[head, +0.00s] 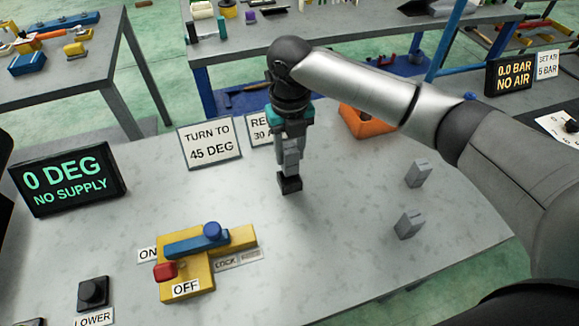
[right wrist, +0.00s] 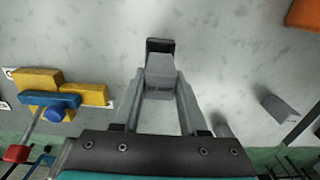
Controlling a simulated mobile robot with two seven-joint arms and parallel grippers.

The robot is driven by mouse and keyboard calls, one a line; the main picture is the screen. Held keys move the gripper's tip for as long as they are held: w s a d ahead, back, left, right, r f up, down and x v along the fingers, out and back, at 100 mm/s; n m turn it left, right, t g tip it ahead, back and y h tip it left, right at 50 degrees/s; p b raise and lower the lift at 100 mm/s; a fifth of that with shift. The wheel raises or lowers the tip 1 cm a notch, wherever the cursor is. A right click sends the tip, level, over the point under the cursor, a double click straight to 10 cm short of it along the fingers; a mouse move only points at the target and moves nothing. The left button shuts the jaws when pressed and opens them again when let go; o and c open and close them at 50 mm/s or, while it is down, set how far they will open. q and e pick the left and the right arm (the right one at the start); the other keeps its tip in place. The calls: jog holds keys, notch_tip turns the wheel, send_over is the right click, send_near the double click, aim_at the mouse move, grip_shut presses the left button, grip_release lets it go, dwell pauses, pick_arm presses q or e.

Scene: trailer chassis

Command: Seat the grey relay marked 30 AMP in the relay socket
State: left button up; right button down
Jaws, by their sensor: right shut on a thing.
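My right gripper (head: 290,162) points down near the middle of the table and is shut on a grey relay. The relay (right wrist: 160,72) shows between the fingers in the right wrist view; small lettering on it is too blurred to read. The black relay socket (head: 289,184) is directly below the fingertips, and its dark edge shows beyond the relay in the right wrist view (right wrist: 160,45). The relay lines up with the socket, but I cannot tell how far in it sits. The fingers hide much of the relay in the head view. My left gripper is not in view.
Two other grey blocks (head: 418,173) (head: 409,224) stand to the right. An orange bin (head: 362,122) is behind my right arm. A yellow valve fixture with a blue lever (head: 190,243) is at front left. Signs (head: 209,142) stand behind the socket. The table between is clear.

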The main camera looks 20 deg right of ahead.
aim_at(290, 167)
jog(key=shift+f+b, duration=0.3)
jog(key=shift+f, duration=2.25)
jog(key=shift+f, duration=0.2)
jog(key=shift+c, duration=2.2)
grip_release()
jog(key=shift+r, duration=0.15)
notch_tip(290, 167, up, 12)
jog(key=shift+r+p, duration=0.1)
jog(key=shift+p, duration=0.6)
